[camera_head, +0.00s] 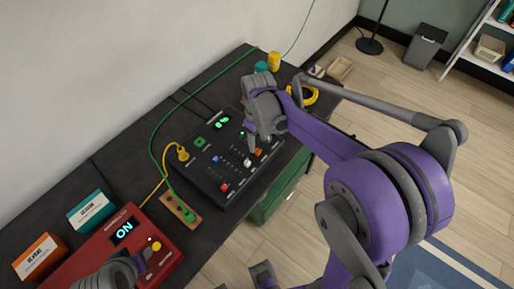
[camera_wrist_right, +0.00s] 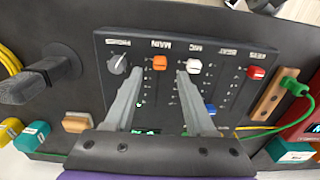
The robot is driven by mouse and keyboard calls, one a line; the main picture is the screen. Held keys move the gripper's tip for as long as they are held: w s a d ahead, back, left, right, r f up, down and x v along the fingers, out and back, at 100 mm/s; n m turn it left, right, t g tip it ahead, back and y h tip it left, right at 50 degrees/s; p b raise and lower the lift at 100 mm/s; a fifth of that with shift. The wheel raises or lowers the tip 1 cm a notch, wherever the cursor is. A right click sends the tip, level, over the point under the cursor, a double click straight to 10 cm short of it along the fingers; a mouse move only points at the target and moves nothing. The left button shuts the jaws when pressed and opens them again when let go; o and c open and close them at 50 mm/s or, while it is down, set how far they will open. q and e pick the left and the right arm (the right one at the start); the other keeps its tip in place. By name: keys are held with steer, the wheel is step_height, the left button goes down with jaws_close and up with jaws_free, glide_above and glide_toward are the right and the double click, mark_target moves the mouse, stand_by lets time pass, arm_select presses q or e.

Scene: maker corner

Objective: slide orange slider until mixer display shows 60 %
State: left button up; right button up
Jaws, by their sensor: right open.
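The black mixer (camera_head: 205,185) lies on the dark bench with blue, white, red and orange slider caps. Its green-lit display (camera_head: 222,122) is too small to read surely. The orange slider (camera_head: 259,152) shows at the mixer's right side; in the right wrist view the orange slider (camera_wrist_right: 159,63) is at the top end of the MAIN track. My right gripper (camera_wrist_right: 160,72) is open, with one finger to each side of the orange cap; it also shows above the mixer in the head view (camera_head: 250,145). My left gripper (camera_head: 145,258) is over the red box; its jaws are unclear.
The white MIC slider (camera_wrist_right: 194,66) is close beside my right finger. A red box (camera_head: 170,262) with a lit ON display stands at lower left. Green and yellow cables run to a wooden block (camera_head: 188,222) and the mixer. A yellow coil (camera_head: 312,96) lies beyond.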

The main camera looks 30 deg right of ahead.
mark_target(257, 150)
steer(key=shift+f, duration=2.3)
steer(key=shift+c, duration=0.2)
jaws_close()
steer(key=shift+w, duration=0.1)
